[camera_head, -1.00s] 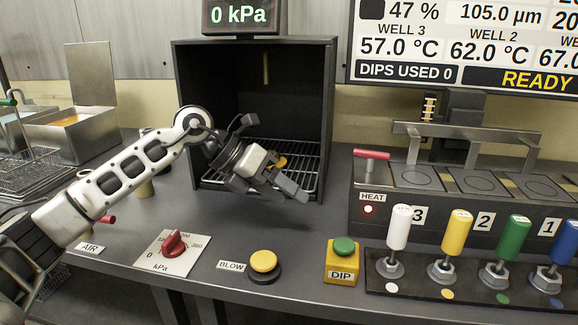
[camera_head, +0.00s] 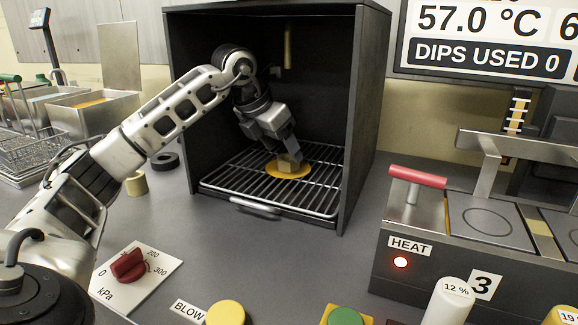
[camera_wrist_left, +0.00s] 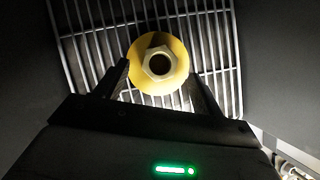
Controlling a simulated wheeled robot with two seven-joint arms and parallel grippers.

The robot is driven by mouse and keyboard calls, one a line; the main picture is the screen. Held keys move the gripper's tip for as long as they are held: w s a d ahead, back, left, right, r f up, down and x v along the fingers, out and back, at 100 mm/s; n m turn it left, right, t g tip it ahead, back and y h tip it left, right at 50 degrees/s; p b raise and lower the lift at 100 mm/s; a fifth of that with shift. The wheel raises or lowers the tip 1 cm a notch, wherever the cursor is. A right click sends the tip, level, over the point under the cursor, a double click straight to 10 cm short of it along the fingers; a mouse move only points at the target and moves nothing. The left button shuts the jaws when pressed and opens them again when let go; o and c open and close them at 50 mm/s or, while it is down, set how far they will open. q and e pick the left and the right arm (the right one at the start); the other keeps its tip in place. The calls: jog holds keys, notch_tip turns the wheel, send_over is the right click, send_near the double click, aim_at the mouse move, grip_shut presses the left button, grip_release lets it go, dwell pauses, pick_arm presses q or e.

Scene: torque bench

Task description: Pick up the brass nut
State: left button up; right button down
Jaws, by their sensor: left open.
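The brass nut (camera_head: 287,161) sits on a round yellow disc (camera_head: 303,170) on the wire rack inside the dark open-fronted box. In the left wrist view the nut (camera_wrist_left: 158,63) is a hexagonal ring with a dark hole, near the middle of the disc (camera_wrist_left: 177,52). My left gripper (camera_head: 287,148) reaches into the box, its fingers pointing down at the nut. In the left wrist view the open fingers (camera_wrist_left: 158,78) lie on either side of the nut's near side. I cannot tell whether they touch it. My right gripper is not in view.
The box (camera_head: 364,110) has walls close on both sides of my left arm and a wire rack (camera_head: 240,185) below. A heater block with a red handle (camera_head: 417,176) stands at right. A kPa dial (camera_head: 129,265) and a blow button (camera_head: 225,313) are in front. Metal bins (camera_head: 95,110) stand at left.

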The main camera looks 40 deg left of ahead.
aim_at(288, 158)
pick_arm(q)
jog(key=x, duration=0.3)
jog(key=c, duration=1.2)
jog(key=shift+r, duration=0.1)
jog(key=shift+c, duration=0.2)
